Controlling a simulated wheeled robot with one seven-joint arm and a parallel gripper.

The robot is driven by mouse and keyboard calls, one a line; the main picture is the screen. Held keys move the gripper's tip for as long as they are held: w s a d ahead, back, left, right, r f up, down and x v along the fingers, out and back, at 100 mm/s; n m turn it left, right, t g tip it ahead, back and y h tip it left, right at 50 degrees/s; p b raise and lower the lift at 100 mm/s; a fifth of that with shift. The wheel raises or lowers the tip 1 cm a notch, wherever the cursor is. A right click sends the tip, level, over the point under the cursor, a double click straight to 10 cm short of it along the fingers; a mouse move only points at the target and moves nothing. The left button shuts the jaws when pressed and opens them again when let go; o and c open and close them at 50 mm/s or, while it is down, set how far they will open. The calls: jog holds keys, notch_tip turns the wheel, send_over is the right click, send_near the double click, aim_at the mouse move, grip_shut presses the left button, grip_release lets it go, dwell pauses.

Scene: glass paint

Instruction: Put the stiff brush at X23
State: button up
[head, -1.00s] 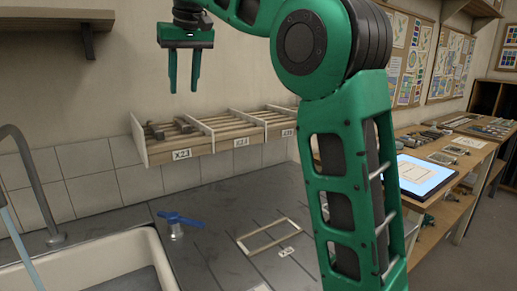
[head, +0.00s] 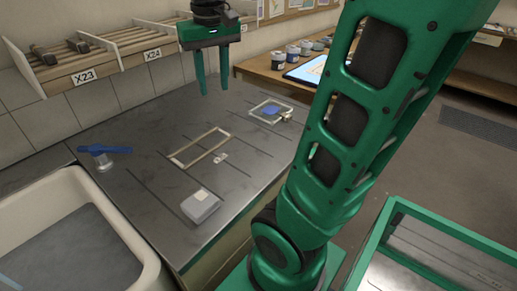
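My gripper (head: 215,92) hangs above the back of the grey counter, fingers pointing down, open and empty. The X23 label (head: 83,76) is on the front of a wooden wall rack at upper left. The X23 compartment (head: 62,72) holds a small brown-grey item (head: 44,56) at its left side. I cannot tell which thing is the stiff brush. A blue-handled object (head: 104,150) sits on a small metal stub on the counter by the sink. A blue item (head: 271,110) lies in a small framed tray (head: 286,119) at the counter's far right.
The X24 compartment (head: 152,55) is right of X23. On the counter (head: 150,200) are an empty wooden frame (head: 203,146) and a grey box (head: 200,206). The white sink (head: 135,240) is at left. A wooden table with jars and a lit tablet (head: 305,68) stands behind at right.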

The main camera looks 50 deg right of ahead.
jog(key=s+f, duration=0.4)
jog(key=s, duration=0.1)
jog(key=s+a+f+m, duration=0.1)
jog(key=s+f, duration=0.4)
jog(key=s, duration=0.1)
jog(key=s+a+f+m+g+y, duration=0.1)
jog(key=s+f, duration=0.4)
jog(key=s, duration=0.1)
jog(key=shift+s+a+f, duration=0.1)
jog(key=shift+s, duration=0.1)
jog(key=shift+w, duration=0.15)
jog(key=shift+w+f, duration=0.25)
jog(key=shift+w, duration=0.35)
jog(key=shift+s, duration=0.1)
